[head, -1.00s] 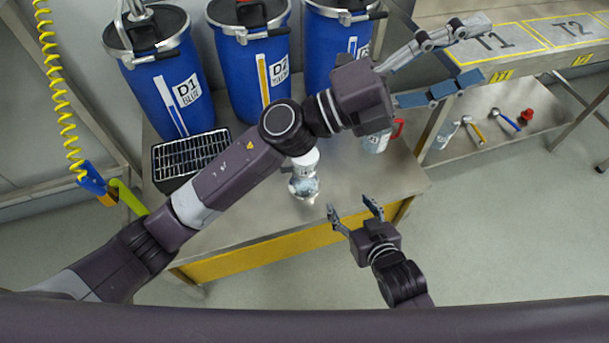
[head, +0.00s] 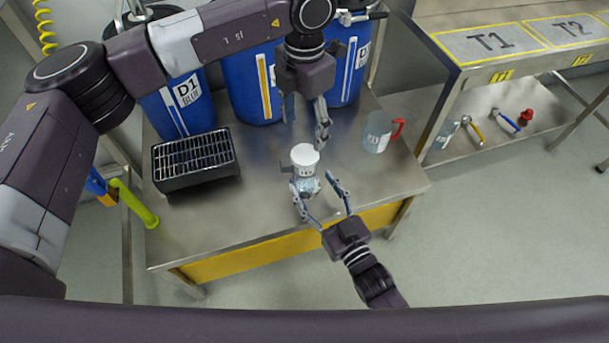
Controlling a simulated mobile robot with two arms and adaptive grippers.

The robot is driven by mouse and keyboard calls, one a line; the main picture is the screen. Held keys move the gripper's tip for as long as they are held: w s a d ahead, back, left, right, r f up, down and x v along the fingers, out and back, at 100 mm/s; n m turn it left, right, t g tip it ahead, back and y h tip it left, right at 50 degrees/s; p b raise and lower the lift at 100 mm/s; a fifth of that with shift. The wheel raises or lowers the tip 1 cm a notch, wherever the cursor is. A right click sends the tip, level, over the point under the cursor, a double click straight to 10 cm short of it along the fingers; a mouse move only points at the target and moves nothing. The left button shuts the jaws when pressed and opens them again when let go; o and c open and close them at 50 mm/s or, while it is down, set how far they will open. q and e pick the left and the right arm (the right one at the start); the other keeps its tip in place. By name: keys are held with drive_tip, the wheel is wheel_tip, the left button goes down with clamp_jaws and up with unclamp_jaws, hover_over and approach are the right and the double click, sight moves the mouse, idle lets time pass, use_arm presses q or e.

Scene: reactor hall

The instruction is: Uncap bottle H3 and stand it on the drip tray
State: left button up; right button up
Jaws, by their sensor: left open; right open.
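The bottle (head: 305,185) stands upright on the steel bench, clear with a white cap (head: 304,153) on top; its label is too small to read surely. The drip tray (head: 194,178), a black box with a metal grille, sits on the bench to the left, with nothing on it. My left gripper (head: 306,134) is open, pointing down just above and behind the cap, apart from it. My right gripper (head: 316,183) is open at the bottle's near side, one finger overlapping the bottle in view, the other to its right. I cannot tell whether they touch it.
A clear jug with a red handle (head: 378,132) stands on the bench to the right. Blue drums, D1 (head: 172,110) among them, line the back. A green-yellow handle (head: 135,203) is at the bench's left edge. A lower shelf at right holds tools (head: 507,120).

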sight(310, 179)
drive_tip(key=x, duration=0.6)
drive_tip(key=shift+c, duration=0.2)
clamp_jaws()
